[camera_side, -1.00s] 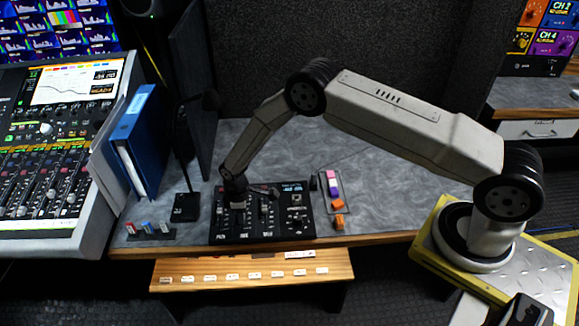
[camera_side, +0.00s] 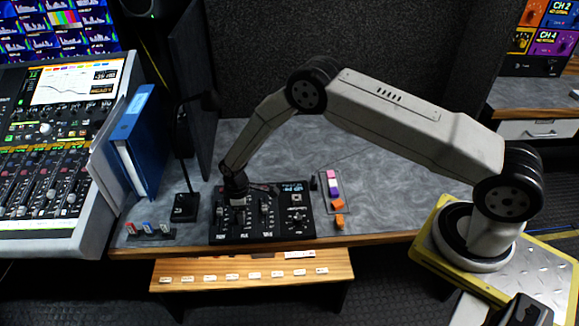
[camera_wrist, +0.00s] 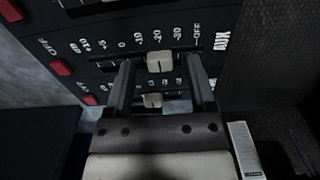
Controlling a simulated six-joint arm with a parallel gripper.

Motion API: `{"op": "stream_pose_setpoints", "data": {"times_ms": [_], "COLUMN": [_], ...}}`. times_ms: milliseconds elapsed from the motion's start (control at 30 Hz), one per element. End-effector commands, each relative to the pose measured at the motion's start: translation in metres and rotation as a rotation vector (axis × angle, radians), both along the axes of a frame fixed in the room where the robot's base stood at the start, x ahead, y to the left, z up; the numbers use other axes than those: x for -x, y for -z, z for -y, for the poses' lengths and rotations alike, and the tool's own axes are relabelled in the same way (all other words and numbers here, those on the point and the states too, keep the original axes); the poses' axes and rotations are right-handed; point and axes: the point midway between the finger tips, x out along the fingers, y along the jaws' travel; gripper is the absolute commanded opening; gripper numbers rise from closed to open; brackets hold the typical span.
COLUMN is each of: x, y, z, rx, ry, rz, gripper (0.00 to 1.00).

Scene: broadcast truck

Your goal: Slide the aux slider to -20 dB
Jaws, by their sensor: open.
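The black mixer panel (camera_side: 283,236) lies on the grey desk in the side view. In the wrist view the slider labelled AUX has a white knob (camera_wrist: 160,62) on a dark track. The printed scale runs beside it, with OFF at the AUX end. My gripper (camera_side: 238,200) is over the panel in the side view. In the wrist view its two fingers (camera_wrist: 158,75) are apart, one on each side of the AUX knob, with visible gaps. Finger contact with the panel is unclear.
Another white slider knob (camera_wrist: 152,100) sits close by, partly behind my gripper. Red buttons (camera_wrist: 62,68) line the panel's left. A black microphone base (camera_side: 186,207) stands left of the mixer, and a tray with coloured blocks (camera_side: 333,187) lies to its right.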

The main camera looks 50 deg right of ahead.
Motion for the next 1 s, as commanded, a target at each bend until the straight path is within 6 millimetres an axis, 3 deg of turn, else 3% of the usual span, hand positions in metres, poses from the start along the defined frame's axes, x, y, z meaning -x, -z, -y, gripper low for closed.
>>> {"op": "stream_pose_setpoints", "data": {"times_ms": [600, 1000], "x": [0.000, 0.001], "y": [-0.062, -0.073], "z": [0.000, 0.000], "rx": [0.000, 0.001], "ry": [0.000, 0.000], "rz": [0.000, -0.002], "gripper": [0.71, 0.71]}}
